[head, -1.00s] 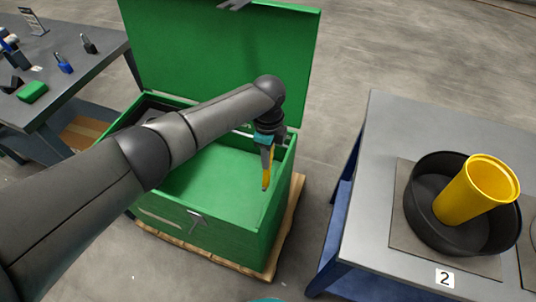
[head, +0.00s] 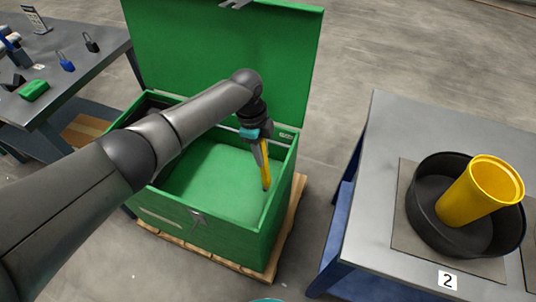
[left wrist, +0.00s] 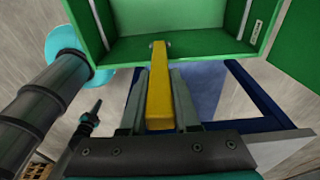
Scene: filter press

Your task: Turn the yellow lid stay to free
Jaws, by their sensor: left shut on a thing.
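The yellow lid stay (head: 265,165) is a slim bar at the right side of the open green chest (head: 215,235). My left gripper (head: 259,152) points down over the chest's right wall and is shut on the stay. In the left wrist view the stay (left wrist: 160,84) runs away from between the two fingers (left wrist: 160,112) toward a small pivot at the green chest wall. The green lid (head: 225,55) stands raised at the back of the chest. My right gripper is in neither view.
A grey table (head: 385,150) on the right bears a black round pan (head: 425,222) with a yellow cup (head: 482,195) tilted in it. A left table (head: 70,55) holds padlocks and a green block (head: 34,90). Bare floor lies between chest and right table.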

